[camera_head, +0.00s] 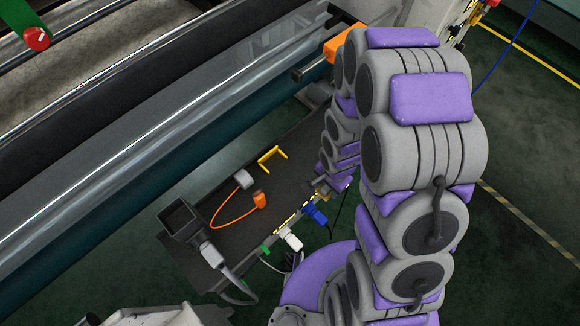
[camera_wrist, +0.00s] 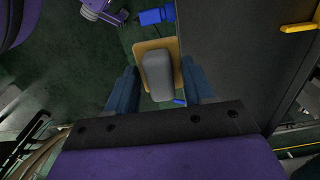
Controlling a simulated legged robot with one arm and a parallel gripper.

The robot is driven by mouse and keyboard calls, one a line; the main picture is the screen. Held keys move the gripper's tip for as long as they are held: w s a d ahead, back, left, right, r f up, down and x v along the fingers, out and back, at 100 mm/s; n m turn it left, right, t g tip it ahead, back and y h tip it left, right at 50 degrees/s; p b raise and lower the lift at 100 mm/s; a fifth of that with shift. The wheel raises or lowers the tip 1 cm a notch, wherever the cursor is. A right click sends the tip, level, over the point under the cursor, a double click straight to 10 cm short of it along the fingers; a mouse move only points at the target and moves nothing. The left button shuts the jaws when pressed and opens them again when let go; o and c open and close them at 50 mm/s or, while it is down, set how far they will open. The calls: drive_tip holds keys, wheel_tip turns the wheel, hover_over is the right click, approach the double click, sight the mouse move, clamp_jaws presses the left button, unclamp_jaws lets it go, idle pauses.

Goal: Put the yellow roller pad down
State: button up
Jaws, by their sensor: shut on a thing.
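The yellow roller pad (camera_wrist: 183,63) shows in the wrist view as a tan-yellow plate with a rounded grey block (camera_wrist: 158,76) on it. My gripper (camera_wrist: 161,85) is shut on it, with one dark blue finger on each side. In the wrist view, the pad is beside the edge of the dark tray (camera_wrist: 220,50), with green floor behind it. In the head view, my gripper (camera_head: 322,188) is near the right part of the tray's front edge, and the pad is small and partly hidden by my arm.
The dark tray (camera_head: 300,140) holds a yellow bracket (camera_head: 272,157), a grey block (camera_head: 244,179) and an orange cabled piece (camera_head: 259,200). A black box (camera_head: 183,220) is at its left end. Blue (camera_head: 316,214) and white (camera_head: 291,239) handles line its front edge. A long roller machine stands behind.

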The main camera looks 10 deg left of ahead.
drive_tip(key=shift+a, duration=0.1)
drive_tip(key=w, duration=0.4)
drive_tip(key=w+b, duration=0.1)
drive_tip(key=w, duration=0.1)
drive_tip(key=shift+w+a+f, duration=0.1)
drive_tip(key=shift+a+f, duration=0.15)
drive_tip(key=shift+f, duration=0.05)
hover_over(316, 155)
drive_tip(key=shift+s+f, duration=0.3)
drive_tip(key=shift+f, duration=0.1)
drive_tip(key=shift+w+d, duration=0.2)
drive_tip(key=shift+d, duration=0.1)
drive_tip(key=shift+w+d+f, duration=0.1)
drive_tip(key=shift+d+f, duration=0.05)
drive_tip(key=shift+f, duration=0.05)
wheel_tip(316, 155, down, 3)
drive_tip(key=shift+f+b, duration=0.1)
drive_tip(key=shift+b, duration=0.2)
drive_tip(key=shift+a, duration=0.3)
drive_tip(key=o, duration=0.7)
drive_tip(key=shift+a, duration=0.1)
drive_tip(key=shift+o, duration=1.2)
drive_tip(key=shift+d, duration=0.3)
